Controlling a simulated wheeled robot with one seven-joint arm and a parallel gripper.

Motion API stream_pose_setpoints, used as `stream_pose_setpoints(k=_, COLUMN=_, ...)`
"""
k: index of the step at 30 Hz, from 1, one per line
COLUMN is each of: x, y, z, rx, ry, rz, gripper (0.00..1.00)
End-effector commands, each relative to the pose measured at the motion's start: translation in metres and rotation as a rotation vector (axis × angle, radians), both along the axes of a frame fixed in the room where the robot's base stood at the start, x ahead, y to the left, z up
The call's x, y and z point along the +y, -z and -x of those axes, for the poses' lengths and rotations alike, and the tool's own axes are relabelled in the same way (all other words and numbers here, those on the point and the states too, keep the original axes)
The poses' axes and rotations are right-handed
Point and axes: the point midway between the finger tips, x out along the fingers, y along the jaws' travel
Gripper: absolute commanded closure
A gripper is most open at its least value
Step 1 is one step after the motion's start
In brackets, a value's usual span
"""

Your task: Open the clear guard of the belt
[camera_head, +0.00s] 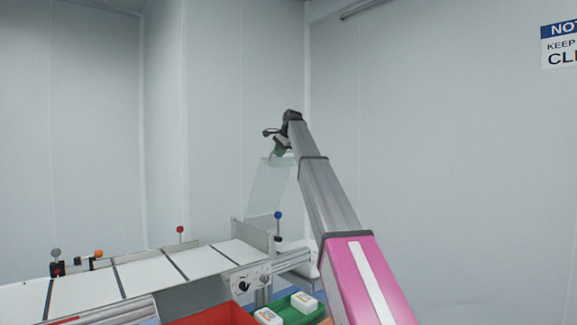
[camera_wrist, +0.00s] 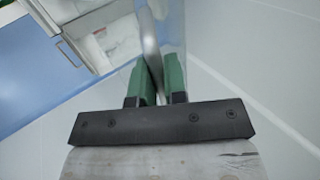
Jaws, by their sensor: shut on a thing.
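The clear guard (camera_head: 269,187) is a see-through panel at the far right end of the belt (camera_head: 150,272). It stands raised and slightly tilted above the belt in the head view. My gripper (camera_head: 279,148) is at the guard's top edge, high above the belt. In the wrist view, the green fingers of my gripper (camera_wrist: 158,80) are closed on the edge of the clear guard (camera_wrist: 172,30), which runs up between them. The guard's lower edge meets the belt frame near a side plate; the hinge itself is too small to make out.
Ball-topped levers stand along the belt: blue (camera_head: 278,215), red (camera_head: 180,229), orange (camera_head: 98,253) and grey (camera_head: 56,252). A red bin (camera_head: 215,316) and a green tray (camera_head: 304,314) with white packs sit in front. Plain walls stand behind; the air around the raised arm is clear.

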Motion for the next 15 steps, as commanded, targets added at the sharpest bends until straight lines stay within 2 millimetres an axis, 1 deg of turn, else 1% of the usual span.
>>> stream_pose_setpoints(k=1, x=0.009, y=-0.01, z=-0.016, rx=-0.002, ry=-0.003, rz=-0.001, gripper=1.0)
stream_pose_setpoints(k=6, x=0.028, y=-0.025, z=-0.04, rx=-0.003, ry=-0.005, rz=-0.001, gripper=1.0)
stream_pose_setpoints(k=10, x=0.037, y=-0.03, z=-0.052, rx=-0.003, ry=-0.004, rz=-0.001, gripper=1.0)
stream_pose_setpoints(k=15, x=0.043, y=-0.033, z=-0.059, rx=-0.003, ry=-0.004, rz=-0.001, gripper=1.0)
